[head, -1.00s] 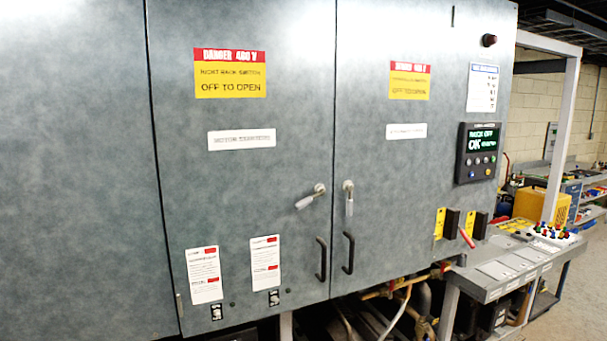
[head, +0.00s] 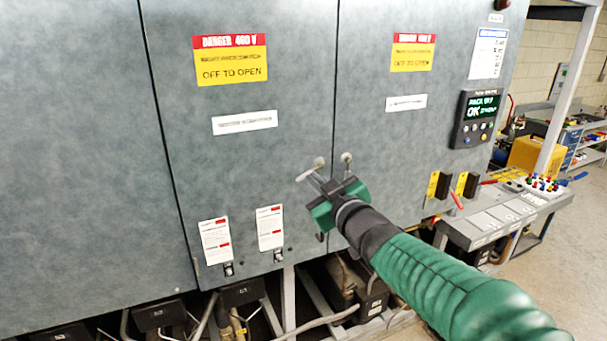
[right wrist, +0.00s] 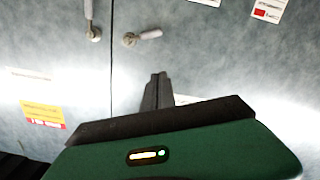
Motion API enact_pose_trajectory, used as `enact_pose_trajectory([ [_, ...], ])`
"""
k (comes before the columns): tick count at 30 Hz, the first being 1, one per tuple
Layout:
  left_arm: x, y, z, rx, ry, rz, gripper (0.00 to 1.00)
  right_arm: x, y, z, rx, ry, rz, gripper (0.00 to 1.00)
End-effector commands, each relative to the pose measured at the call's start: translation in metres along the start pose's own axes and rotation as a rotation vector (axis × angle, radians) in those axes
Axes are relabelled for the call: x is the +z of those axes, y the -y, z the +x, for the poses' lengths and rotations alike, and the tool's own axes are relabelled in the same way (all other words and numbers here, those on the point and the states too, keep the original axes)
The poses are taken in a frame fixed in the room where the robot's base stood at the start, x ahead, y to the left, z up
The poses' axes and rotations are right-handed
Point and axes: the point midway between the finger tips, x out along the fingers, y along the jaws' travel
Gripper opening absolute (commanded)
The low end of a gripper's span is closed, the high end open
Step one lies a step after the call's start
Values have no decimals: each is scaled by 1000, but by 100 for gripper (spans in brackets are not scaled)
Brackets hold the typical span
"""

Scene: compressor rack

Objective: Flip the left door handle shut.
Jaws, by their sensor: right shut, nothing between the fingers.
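The left door handle (head: 306,175) is a pale lever on a round pivot near the left door's right edge. It slants out to the left and slightly down, tilted away from vertical. My right gripper (head: 317,180) is in front of the doors, just below and right of this lever, with its fingers shut and empty. In the right wrist view, which is upside down, the left door handle (right wrist: 148,35) is beyond the shut fingertips (right wrist: 158,78), apart from them. My left gripper is not in view.
The left door (head: 235,70) and right door (head: 390,130) are flat grey panels with warning labels. Pull bars below the handles are mostly hidden by my right arm. A control panel (head: 476,118) and a bench (head: 490,225) stand at the right.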

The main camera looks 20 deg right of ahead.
Motion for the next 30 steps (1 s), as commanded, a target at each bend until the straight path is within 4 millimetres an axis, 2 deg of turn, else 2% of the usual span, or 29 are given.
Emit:
enact_pose_trajectory([
  [5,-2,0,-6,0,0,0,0,-1,0,19,-2,1,3,0],
  [15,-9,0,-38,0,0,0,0,-4,-1,93,-3,3,3,0],
  [17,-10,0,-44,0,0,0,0,-1,-1,103,-3,5,4,0],
  [18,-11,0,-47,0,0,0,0,9,-1,103,-2,7,3,0],
  [23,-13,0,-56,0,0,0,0,31,-1,106,-1,4,1,0],
  [30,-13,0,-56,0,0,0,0,39,0,108,0,1,0,0],
])
